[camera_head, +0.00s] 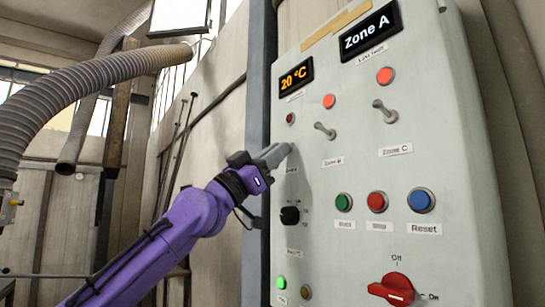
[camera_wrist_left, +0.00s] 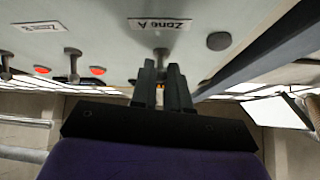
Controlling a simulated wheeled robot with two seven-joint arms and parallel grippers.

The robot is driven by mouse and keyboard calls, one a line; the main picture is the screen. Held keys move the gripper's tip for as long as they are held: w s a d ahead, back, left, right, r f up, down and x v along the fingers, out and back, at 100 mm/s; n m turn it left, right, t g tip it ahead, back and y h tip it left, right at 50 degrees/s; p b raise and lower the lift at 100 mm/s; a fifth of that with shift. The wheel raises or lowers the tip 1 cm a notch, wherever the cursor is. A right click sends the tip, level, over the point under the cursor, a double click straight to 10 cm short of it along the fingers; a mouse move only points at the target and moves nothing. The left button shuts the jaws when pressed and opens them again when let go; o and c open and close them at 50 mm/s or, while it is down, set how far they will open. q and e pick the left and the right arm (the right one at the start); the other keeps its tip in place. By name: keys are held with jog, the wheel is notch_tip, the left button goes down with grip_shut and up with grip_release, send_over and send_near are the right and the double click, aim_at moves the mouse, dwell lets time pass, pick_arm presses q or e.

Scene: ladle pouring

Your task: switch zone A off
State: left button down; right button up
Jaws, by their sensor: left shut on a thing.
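The grey control panel (camera_head: 345,165) fills the right of the head view. My left gripper (camera_head: 288,148) is at its left edge, above the zone A label (camera_head: 291,169). In the wrist view, the fingers of my left gripper (camera_wrist_left: 161,66) are close together around the zone A switch (camera_wrist_left: 160,52), just beyond the Zone A label (camera_wrist_left: 160,24). In the head view the fingers hide this switch, so its up or down position cannot be told. The lamp above it (camera_head: 291,118) looks dull dark red. My right gripper is not in view.
The zone B switch (camera_head: 325,131) and zone C switch (camera_head: 384,111) stick out to the right, under bright red lamps. Below are a black knob (camera_head: 290,215), several push buttons and a red rotary switch (camera_head: 397,288). A grey hose (camera_head: 95,80) hangs at left.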

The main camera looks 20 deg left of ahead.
pick_arm(q)
jog(key=shift+r, duration=0.1)
jog(key=c, duration=1.2)
grip_release()
jog(key=shift+w, duration=0.15)
jog(key=shift+o, duration=0.2)
jog(key=shift+w+d, duration=0.2)
jog(key=shift+w, duration=0.05)
jog(key=b+v, duration=0.6)
jog(key=v, duration=0.4)
jog(key=shift+s+f, duration=0.25)
jog(key=shift+f, duration=0.05)
jog(key=shift+a, duration=0.15)
